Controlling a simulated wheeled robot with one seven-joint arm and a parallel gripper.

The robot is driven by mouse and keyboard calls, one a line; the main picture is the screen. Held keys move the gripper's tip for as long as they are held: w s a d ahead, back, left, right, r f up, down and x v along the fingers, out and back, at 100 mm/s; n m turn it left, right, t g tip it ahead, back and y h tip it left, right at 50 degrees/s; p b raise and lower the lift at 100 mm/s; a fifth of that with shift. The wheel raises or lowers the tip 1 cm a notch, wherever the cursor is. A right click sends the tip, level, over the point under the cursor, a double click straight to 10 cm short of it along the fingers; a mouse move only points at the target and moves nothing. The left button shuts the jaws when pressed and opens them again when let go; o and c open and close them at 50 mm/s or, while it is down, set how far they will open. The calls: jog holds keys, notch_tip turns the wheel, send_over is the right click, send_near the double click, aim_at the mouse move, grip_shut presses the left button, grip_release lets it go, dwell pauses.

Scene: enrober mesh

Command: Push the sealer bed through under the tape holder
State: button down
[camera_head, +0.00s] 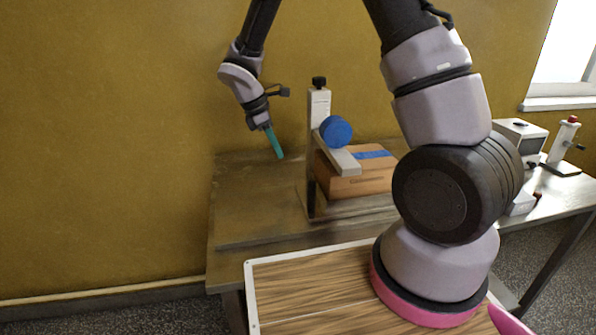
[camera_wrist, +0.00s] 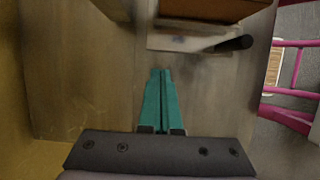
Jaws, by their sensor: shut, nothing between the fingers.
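The tape holder (camera_head: 319,110) is a pale upright post with a black knob on top, a blue roll (camera_head: 336,131) and a pale arm reaching forward. A brown box (camera_head: 352,184) with a blue strip on top stands behind and beside the arm. The sealer bed under the box is hard to tell apart; a flat base edge (camera_head: 325,213) shows below. My gripper (camera_head: 280,157) has teal fingers pointing down, left of the post and apart from it. In the wrist view the gripper (camera_wrist: 161,72) is shut and empty, below a pale part with a black knob (camera_wrist: 235,42) and the box (camera_wrist: 215,8).
The worn table (camera_head: 245,185) is clear to the left of the holder. A yellow wall stands behind. White devices (camera_head: 522,140) stand at the far right. My arm hides part of the table and the box's right end. Pink rails (camera_wrist: 292,85) show in the wrist view.

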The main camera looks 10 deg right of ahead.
send_near(303, 184)
jog(key=f, duration=0.5)
jog(key=shift+s+a, duration=0.2)
jog(key=shift+a, duration=0.05)
jog(key=d, duration=0.3)
jog(key=shift+d+f, duration=0.15)
jog(key=shift+f, duration=0.05)
jog(key=shift+d, duration=0.45)
jog(key=shift+d, duration=2.5)
